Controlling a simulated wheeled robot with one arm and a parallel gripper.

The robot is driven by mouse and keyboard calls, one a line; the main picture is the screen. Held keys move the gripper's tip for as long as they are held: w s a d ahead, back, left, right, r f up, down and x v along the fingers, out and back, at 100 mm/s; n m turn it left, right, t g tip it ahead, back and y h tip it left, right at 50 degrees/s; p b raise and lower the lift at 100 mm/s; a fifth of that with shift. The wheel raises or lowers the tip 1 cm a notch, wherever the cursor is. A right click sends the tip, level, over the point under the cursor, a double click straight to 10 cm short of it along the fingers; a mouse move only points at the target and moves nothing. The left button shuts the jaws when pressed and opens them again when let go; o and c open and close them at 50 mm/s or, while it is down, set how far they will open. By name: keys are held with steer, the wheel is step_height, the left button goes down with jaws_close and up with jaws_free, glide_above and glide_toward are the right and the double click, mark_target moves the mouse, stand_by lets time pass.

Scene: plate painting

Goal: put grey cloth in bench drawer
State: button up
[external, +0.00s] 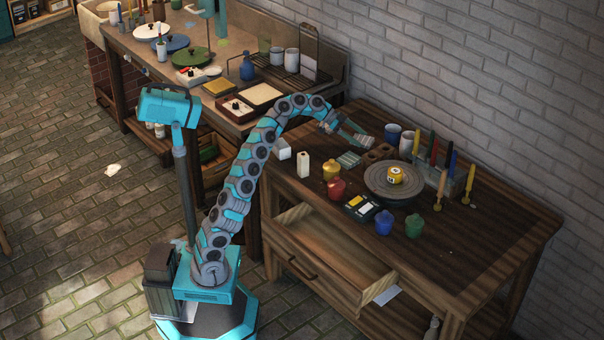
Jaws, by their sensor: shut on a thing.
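My gripper (360,137) is above the back left part of the right-hand bench (470,262), with the arm arching over from the left. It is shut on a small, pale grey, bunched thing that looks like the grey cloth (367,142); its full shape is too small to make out. The bench drawer (345,262) is pulled open at the front of the bench, below and in front of my gripper. Its visible inside is bare wood, and its front has a dark handle.
Red (337,188), yellow (331,169), blue (384,222) and green (413,225) pots stand near the front edge. A dark paint box (362,207) lies between them. Cups and brushes stand behind.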

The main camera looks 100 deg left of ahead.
mark_target(357, 149)
steer(key=shift+f, duration=1.75)
steer(key=shift+f+b, duration=0.25)
steer(key=shift+b, duration=0.25)
steer(key=o, duration=1)
steer(key=shift+o, duration=0.2)
steer(key=shift+r, duration=0.15)
steer(key=shift+s+r+p, duration=0.1)
steer(key=shift+r+p, duration=0.1)
steer(key=shift+p, duration=0.2)
steer(key=v, duration=1.1)
steer(key=shift+s+a, duration=0.1)
steer(key=shift+s, duration=0.3)
